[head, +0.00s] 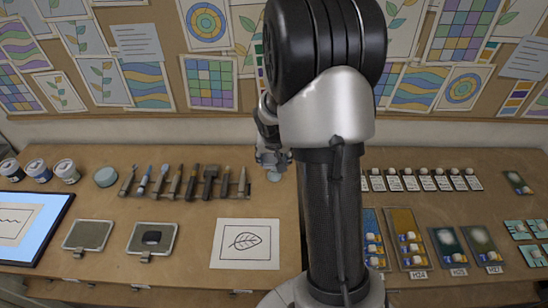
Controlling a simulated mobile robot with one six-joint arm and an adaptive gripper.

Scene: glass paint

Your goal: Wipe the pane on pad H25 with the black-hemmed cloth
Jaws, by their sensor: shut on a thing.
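The pad labelled H25 (459,272) is on the right of the bench. On it lies a dark green pane (443,236) with a pale cloudy patch in its middle. My gripper (273,168) is above the back of the bench, left of my arm and well left of the pane. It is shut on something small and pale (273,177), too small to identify. I cannot make out a black hem on any cloth. Part of the bench is hidden behind my arm.
Another cloudy dark pane (481,238) lies right beside, at label H27. An amber pane (403,222) with small pots is at H24. Several tools (190,182) stand in a row at back left. A leaf drawing (245,243) and two grey trays (88,235) lie in front.

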